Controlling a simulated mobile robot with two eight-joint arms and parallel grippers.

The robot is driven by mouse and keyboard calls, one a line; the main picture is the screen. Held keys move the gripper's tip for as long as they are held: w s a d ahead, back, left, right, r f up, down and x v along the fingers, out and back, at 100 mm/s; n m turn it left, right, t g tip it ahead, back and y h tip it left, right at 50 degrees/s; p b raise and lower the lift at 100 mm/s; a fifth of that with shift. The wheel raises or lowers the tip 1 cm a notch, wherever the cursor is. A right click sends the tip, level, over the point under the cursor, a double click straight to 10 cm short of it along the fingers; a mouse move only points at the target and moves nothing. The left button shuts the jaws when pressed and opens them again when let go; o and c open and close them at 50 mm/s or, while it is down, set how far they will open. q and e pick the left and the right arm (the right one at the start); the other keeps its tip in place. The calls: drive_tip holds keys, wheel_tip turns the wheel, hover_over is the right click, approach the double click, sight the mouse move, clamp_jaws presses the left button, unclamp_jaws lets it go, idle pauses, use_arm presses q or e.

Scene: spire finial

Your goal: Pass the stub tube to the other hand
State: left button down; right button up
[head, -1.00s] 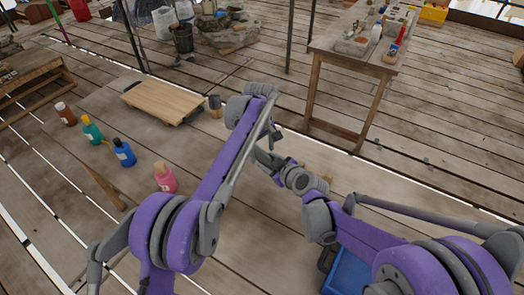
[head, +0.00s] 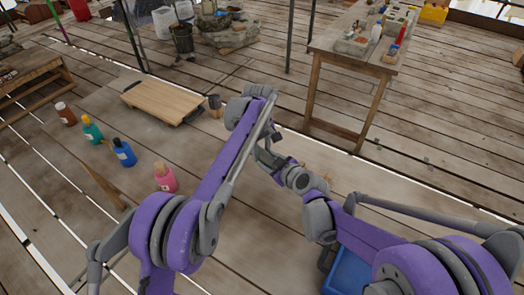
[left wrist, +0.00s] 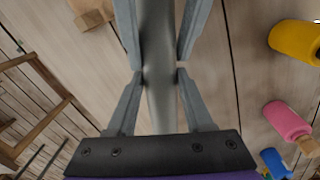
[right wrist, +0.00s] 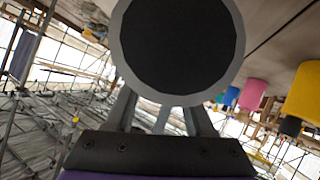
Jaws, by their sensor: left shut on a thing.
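The stub tube (left wrist: 160,100) is a grey cylinder. My left gripper (left wrist: 160,72) is shut on it, with a finger on each side in the left wrist view. Two more grey finger-like bars reach down beside the tube from the top there. In the right wrist view a round tube end (right wrist: 180,45), dark inside a grey rim, fills the upper middle. It stands in front of my right gripper's fingers and hides their tips, so I cannot tell whether they grip. In the head view my right gripper (head: 270,157) is close to the left wrist; the arms hide the tube.
Pink (head: 165,178), blue (head: 124,153), teal (head: 92,130) and dark red (head: 66,114) bottles stand on the wooden table at left. A yellow one (left wrist: 294,42) shows in the left wrist view. A wooden board (head: 163,102) lies behind them. A blue crate (head: 350,272) is at the bottom.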

drive_tip(key=o, duration=0.4)
drive_tip(key=shift+s+a, duration=0.15)
drive_tip(key=shift+a, duration=0.1)
drive_tip(key=shift+o, duration=0.5)
drive_tip(key=shift+d, duration=0.1)
drive_tip(key=v, duration=1.2)
drive_tip(key=s+d+f+m+g+h, duration=0.2)
drive_tip(key=s+d+m, duration=0.3)
drive_tip(key=s, duration=0.5)
drive_tip(key=s+d+f+m+g+h, duration=0.3)
drive_tip(key=s+d+f+m+h, duration=0.1)
drive_tip(key=s, duration=0.7)
drive_tip(key=shift+d+m, duration=0.55)
drive_tip(key=shift+m, duration=0.05)
